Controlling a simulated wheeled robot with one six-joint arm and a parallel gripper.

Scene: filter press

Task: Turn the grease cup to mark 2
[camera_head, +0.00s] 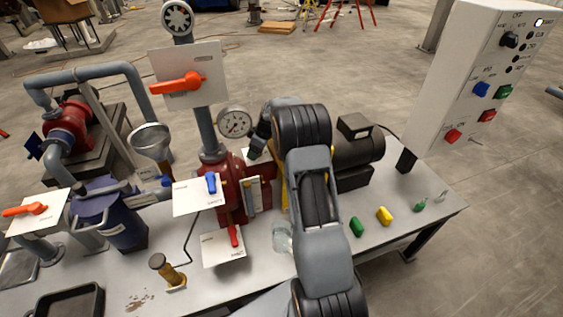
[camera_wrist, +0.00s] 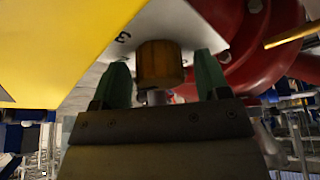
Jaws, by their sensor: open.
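In the wrist view a brass-coloured round cap, which looks like the grease cup (camera_wrist: 161,63), stands in front of a white plate (camera_wrist: 185,20). A dark "3" (camera_wrist: 122,37) is printed on the plate to the left of the cap. A mark 2 is not visible. My gripper (camera_wrist: 161,80) is open, with one green finger on each side of the cap and a narrow gap on both sides. In the head view my gripper (camera_head: 254,151) is beside the red pump (camera_head: 228,188); the cap is hidden there.
A yellow guard (camera_wrist: 60,45) fills the left of the wrist view, close to my gripper. The red pump housing (camera_wrist: 250,60) is at the right. In the head view a pressure gauge (camera_head: 235,122) and a dark motor (camera_head: 357,148) flank my arm.

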